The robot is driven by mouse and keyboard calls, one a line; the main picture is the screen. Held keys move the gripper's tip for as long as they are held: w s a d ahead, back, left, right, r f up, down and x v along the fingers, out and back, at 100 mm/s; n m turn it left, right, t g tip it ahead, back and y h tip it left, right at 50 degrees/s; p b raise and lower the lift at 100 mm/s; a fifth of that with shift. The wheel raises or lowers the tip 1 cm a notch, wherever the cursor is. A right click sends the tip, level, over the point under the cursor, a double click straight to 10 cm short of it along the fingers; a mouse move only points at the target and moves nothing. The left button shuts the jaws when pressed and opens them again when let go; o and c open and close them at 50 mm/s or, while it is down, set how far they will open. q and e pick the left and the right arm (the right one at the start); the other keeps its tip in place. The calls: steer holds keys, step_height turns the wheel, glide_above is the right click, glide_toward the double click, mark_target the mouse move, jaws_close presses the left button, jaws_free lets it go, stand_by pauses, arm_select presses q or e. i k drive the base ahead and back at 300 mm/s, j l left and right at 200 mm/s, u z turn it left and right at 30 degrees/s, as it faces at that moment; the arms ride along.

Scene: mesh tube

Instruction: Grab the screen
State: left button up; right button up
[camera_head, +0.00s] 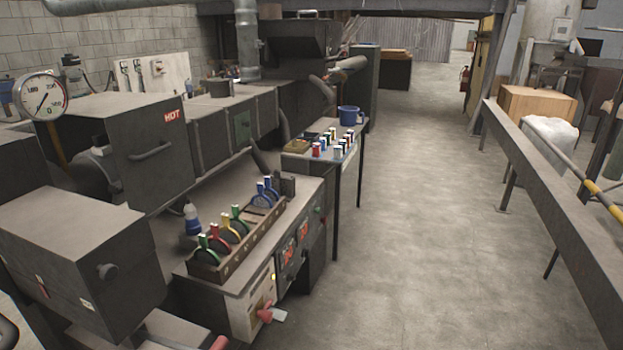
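No gripper of mine can be made out in the head view. A wooden rack (240,256) stands on a grey machine top at the centre left.
Behind is a small table (345,165) with several coloured cans and a blue bucket (349,115). A box marked HOT (125,145) is at left. A long metal beam (555,215) runs along the right. The middle floor is clear.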

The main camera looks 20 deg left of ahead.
mark_target(274, 196)
steer(key=i+u, duration=0.15)
steer(key=i, duration=0.25)
steer(key=i+l+u, duration=0.2)
steer(key=i, duration=0.2)
steer(key=i+l+u, duration=0.15)
steer(key=i, duration=0.25)
steer(key=i+u, duration=0.2)
steer(key=u, duration=0.2)
steer(key=i+l+u, duration=0.2)
steer(key=u, duration=0.25)
steer(key=i+l+u, duration=0.15)
steer(key=u, duration=0.25)
steer(key=i+l+u, duration=0.2)
steer(key=u, duration=0.2)
steer(key=i+l+u, duration=0.1)
steer(key=l+u, duration=0.35)
steer(key=i+l+u, duration=0.15)
steer(key=l+u, duration=0.15)
steer(key=u, duration=0.15)
steer(key=l+u, duration=0.4)
steer(key=i+j, duration=0.05)
